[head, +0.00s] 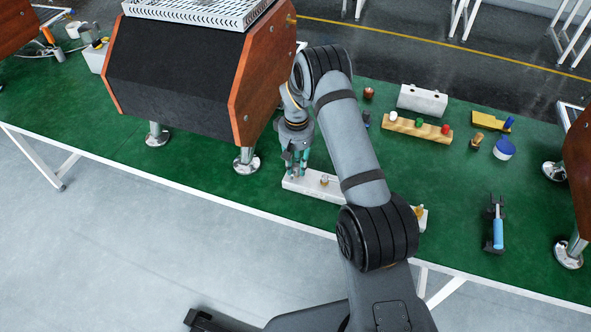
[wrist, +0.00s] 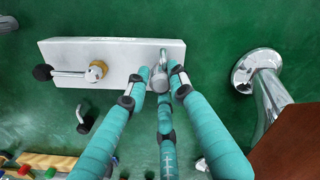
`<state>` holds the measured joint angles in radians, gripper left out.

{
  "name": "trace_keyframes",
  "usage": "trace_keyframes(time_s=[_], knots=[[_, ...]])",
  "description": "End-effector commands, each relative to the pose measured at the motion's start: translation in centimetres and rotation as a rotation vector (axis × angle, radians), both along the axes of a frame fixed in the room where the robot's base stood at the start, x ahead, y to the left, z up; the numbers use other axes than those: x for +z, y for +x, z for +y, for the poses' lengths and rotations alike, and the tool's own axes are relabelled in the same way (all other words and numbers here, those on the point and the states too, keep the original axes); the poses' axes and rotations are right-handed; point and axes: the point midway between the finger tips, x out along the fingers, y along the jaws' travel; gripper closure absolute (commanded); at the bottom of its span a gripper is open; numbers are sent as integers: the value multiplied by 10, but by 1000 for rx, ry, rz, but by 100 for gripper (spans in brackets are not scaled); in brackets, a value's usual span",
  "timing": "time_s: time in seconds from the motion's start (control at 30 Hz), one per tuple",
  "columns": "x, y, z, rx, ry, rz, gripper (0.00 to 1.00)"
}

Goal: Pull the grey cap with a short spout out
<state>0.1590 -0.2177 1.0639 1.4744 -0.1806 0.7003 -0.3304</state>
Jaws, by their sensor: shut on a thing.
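The grey cap with a short spout (wrist: 160,80) sits between the teal fingers of my gripper (wrist: 157,84) in the wrist view, at the right end of a white block (wrist: 120,52). The fingers are shut on it, and its short spout points toward the block's far edge. Whether the cap is still seated in the block or clear of it cannot be told. In the head view my gripper (head: 297,172) points down at the left end of the white block (head: 305,187), and its fingers hide the cap.
A lever with a brass collar (wrist: 97,72) lies on the block. A large machine with wooden side panels (head: 262,75) stands close left of my arm on metal feet (head: 246,162). A wooden rack (head: 418,128), a grey block (head: 422,100) and a blue-handled tool (head: 497,230) are to the right.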

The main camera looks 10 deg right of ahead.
Motion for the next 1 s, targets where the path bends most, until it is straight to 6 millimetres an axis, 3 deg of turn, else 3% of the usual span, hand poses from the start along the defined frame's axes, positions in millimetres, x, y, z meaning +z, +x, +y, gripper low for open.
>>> trace_keyframes(time_s=[1.0], knots=[[11, 0, 0, 0, 0, -1, 100]])
